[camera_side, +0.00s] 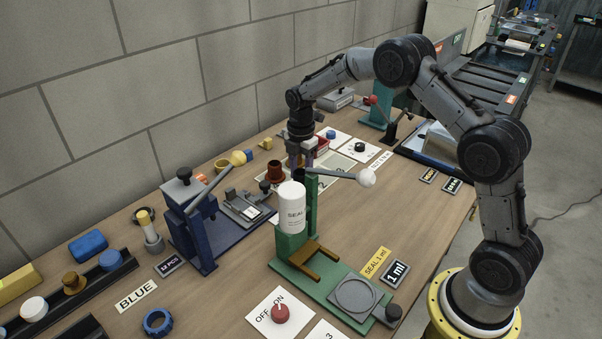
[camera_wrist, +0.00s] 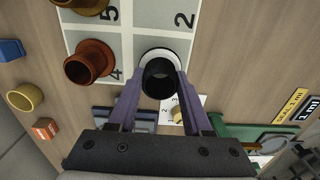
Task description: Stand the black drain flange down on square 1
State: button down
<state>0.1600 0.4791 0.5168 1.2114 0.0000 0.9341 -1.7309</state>
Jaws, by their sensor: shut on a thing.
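The black drain flange (camera_wrist: 159,80) is between the two purple fingers of my gripper (camera_wrist: 160,98) in the wrist view, with its open round end facing the camera. A pale round shape (camera_wrist: 160,53) shows around its far side; I cannot tell whether the flange touches the surface. It is over the numbered mat (camera_wrist: 152,22), in the square beside 4 and below 2; this square's own number is hidden. In the side view my gripper (camera_side: 300,157) points down over the mat, and the green press largely hides the held flange.
A red-brown flange (camera_wrist: 90,62) stands on square 4, and a brown one (camera_wrist: 85,5) is on square 5. The green press (camera_side: 310,205) with its white-knobbed lever stands close in front of my gripper. A blue press (camera_side: 185,225) is at left. Bare table lies right of the mat.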

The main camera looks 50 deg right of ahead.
jog(key=shift+f, duration=0.85)
dwell(0.5)
jog(key=shift+c, duration=1.3)
grip_release()
notch_tip(320, 180, up, 14)
